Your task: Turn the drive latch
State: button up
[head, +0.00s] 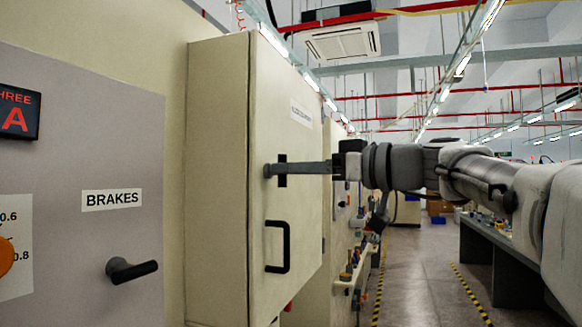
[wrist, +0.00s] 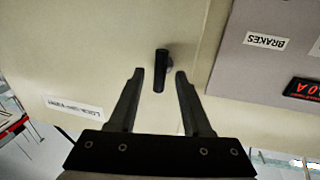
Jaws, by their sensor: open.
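A small black latch (head: 282,182) sits upright on the beige cabinet door in the head view, partly covered by my gripper (head: 271,170). In the wrist view the latch (wrist: 160,75) stands between the tips of my gripper (wrist: 159,72), with a visible gap on each side. My gripper is open and empty, its fingers pointing at the door. I cannot tell how deep the fingertips reach around the latch. The label on this door is too small to read for certain.
A black pull handle (head: 278,247) is below the latch on the same door. On the left, a grey panel carries a BRAKES label (head: 112,199) and a dark lever (head: 132,270). A bench (head: 490,250) stands at the right; the aisle floor (head: 415,280) is open.

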jog(key=shift+w+a, duration=0.3)
jog(key=shift+a, duration=0.2)
grip_shut()
